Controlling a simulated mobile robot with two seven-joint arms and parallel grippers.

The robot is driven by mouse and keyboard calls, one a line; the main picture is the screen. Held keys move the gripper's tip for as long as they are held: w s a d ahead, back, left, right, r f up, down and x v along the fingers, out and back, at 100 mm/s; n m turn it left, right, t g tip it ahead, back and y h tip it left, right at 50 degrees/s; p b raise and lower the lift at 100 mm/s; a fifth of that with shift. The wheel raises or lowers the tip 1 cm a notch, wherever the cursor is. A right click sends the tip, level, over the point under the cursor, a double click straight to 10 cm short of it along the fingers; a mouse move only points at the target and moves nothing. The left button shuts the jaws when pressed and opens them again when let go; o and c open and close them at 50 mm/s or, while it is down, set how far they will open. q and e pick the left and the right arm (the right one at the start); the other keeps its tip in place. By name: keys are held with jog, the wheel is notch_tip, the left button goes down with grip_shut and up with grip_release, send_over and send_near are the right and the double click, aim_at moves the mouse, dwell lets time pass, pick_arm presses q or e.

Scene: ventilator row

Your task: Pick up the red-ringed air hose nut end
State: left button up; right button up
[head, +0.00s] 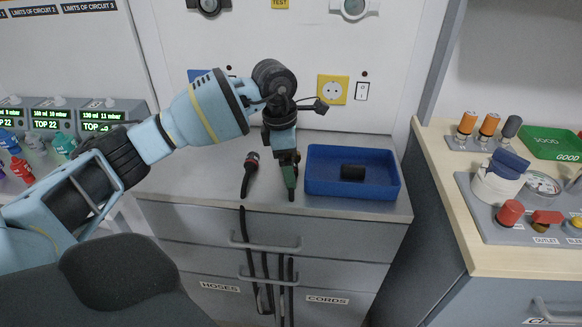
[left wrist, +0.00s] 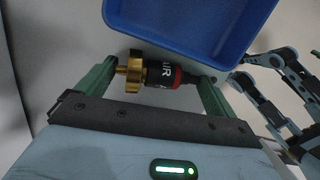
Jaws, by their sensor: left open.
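The red-ringed air hose nut end (head: 251,160) lies on the grey cabinet top, its black hose running over the front edge. In the left wrist view the nut end (left wrist: 160,74) shows a brass nut at left, a black body with white lettering and a red ring at right. I see no contact clearly.
Dark hoses or cords (head: 267,270) hang down the drawer fronts. Sockets (head: 333,89) are on the wall behind.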

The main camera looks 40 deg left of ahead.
pick_arm(q)
jog(key=shift+f, duration=0.15)
jog(key=shift+c, duration=0.2)
jog(key=c, duration=1.2)
jog(key=shift+r, duration=0.8)
notch_tip(320, 180, up, 2)
jog(key=shift+d+r, duration=0.1)
jog(key=s+d, duration=0.2)
jog(key=s, duration=0.3)
jog(key=s+d, duration=0.2)
jog(key=s, duration=0.3)
jog(key=s+d+r, duration=0.1)
jog(key=s, duration=0.3)
jog(key=shift+s+d+r+b, duration=0.1)
jog(key=shift+s+d+b, duration=0.2)
jog(key=shift+s+d, duration=0.1)
jog(key=shift+c, duration=0.2)
